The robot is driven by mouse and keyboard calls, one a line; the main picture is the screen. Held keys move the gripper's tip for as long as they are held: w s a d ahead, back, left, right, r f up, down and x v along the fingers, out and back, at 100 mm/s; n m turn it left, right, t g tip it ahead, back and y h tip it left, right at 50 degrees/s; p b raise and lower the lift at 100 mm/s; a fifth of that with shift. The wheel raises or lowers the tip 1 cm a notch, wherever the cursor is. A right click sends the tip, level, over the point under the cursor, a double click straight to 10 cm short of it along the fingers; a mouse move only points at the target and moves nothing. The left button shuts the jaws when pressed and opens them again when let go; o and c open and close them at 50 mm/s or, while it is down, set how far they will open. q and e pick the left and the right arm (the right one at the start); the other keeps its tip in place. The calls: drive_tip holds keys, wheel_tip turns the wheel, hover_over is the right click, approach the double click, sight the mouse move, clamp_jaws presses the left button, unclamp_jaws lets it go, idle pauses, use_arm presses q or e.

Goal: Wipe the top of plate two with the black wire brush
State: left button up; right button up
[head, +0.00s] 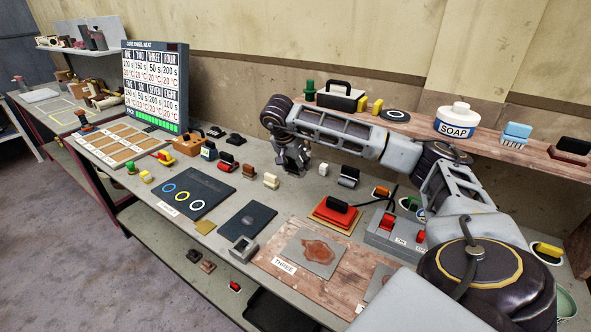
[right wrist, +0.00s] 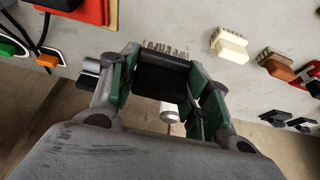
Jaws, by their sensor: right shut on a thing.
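My right gripper (head: 292,168) hangs above the middle of the bench in the head view. In the right wrist view its green-padded fingers (right wrist: 165,92) are shut on a black brush (right wrist: 160,82) with pale wire bristles along its edge. The brush is hard to make out in the head view. A dark square plate (head: 247,222) lies on the bench left of a stained grey plate (head: 310,252) marked THREE. I cannot read a label for plate two. My left gripper is not in view.
Several small brushes and blocks stand around the gripper, including a cream one (head: 271,181). A red block on a board (head: 336,210) and a grey switch box (head: 396,232) lie to the right. A shelf with a soap jar (head: 458,122) runs behind.

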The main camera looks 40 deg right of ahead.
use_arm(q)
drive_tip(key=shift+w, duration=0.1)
use_arm(e)
drive_tip(key=o, duration=0.4)
drive_tip(key=shift+c, duration=1.3)
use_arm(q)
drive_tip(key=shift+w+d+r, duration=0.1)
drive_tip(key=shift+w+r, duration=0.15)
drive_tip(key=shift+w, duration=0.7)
